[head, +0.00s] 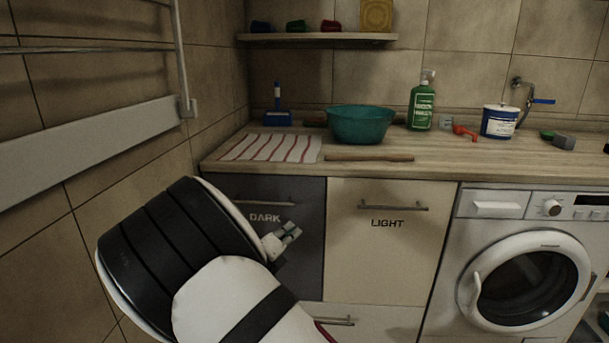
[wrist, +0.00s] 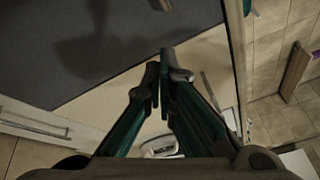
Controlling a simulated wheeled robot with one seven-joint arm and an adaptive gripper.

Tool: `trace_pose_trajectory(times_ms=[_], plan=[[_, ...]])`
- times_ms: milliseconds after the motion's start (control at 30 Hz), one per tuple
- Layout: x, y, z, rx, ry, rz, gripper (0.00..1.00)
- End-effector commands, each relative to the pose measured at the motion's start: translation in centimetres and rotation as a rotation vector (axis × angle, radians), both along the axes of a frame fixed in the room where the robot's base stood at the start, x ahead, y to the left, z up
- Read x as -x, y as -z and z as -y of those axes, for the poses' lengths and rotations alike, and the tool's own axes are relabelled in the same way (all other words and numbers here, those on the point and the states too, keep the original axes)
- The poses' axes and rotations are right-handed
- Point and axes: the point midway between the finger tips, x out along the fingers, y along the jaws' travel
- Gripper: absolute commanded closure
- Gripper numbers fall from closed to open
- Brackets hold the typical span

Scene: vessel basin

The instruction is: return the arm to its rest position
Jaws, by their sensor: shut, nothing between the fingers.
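My gripper (head: 289,234) is in front of the dark cabinet door labelled DARK (head: 230,210), below the counter edge. In the wrist view my gripper (wrist: 160,68) has its two green fingers together at the tips, with nothing between them. My arm is folded at the lower left of the head view and hides part of the dark door and the drawer below. The wrist view looks past the fingers at a dark panel, pale cabinet fronts and tiles.
A washing machine (head: 520,235) stands right. A white wall rail (head: 90,145) is left of my arm.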

Motion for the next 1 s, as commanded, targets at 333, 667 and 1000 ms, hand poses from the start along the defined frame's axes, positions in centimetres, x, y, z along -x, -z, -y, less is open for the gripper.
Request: trace_pose_trajectory(times_ms=[333,667,1000], plan=[[6.6,-8.7,19.4,-0.715,0.628,0.235,1.0],[19.3,-12.6,30.1,-1.254,1.196,0.57,1.0],[33.9,-14.3,33.0,-1.663,1.752,0.995,1.0]])
